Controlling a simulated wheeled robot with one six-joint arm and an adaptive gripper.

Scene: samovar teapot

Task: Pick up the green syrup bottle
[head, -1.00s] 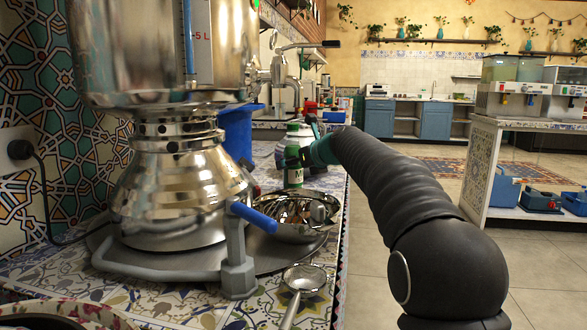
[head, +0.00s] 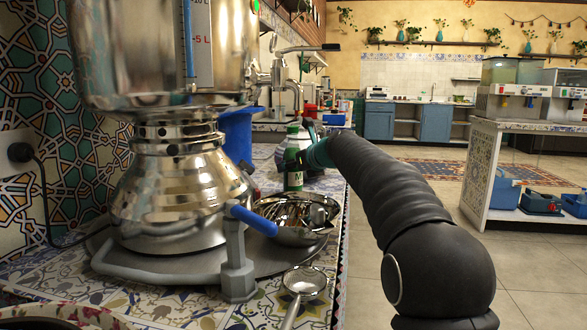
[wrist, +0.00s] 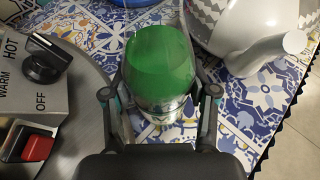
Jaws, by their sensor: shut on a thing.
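The green syrup bottle (head: 293,172) stands upright in the head view, beyond the metal bowl on the tiled counter. In the wrist view its green body (wrist: 158,62) sits between the two fingers, seen from above. My gripper (wrist: 160,98) is shut on the bottle, one finger on each side. In the head view my gripper (head: 306,157) reaches the bottle from the right and is partly hidden by my arm. I cannot tell whether the bottle's base touches the counter.
A large metal samovar (head: 175,185) fills the left. A metal bowl (head: 300,232) and a strainer (head: 303,282) lie nearer. In the wrist view a white-grey teapot (wrist: 240,28) is close on the right and a control panel (wrist: 40,85) on the left. The counter's edge runs along the right.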

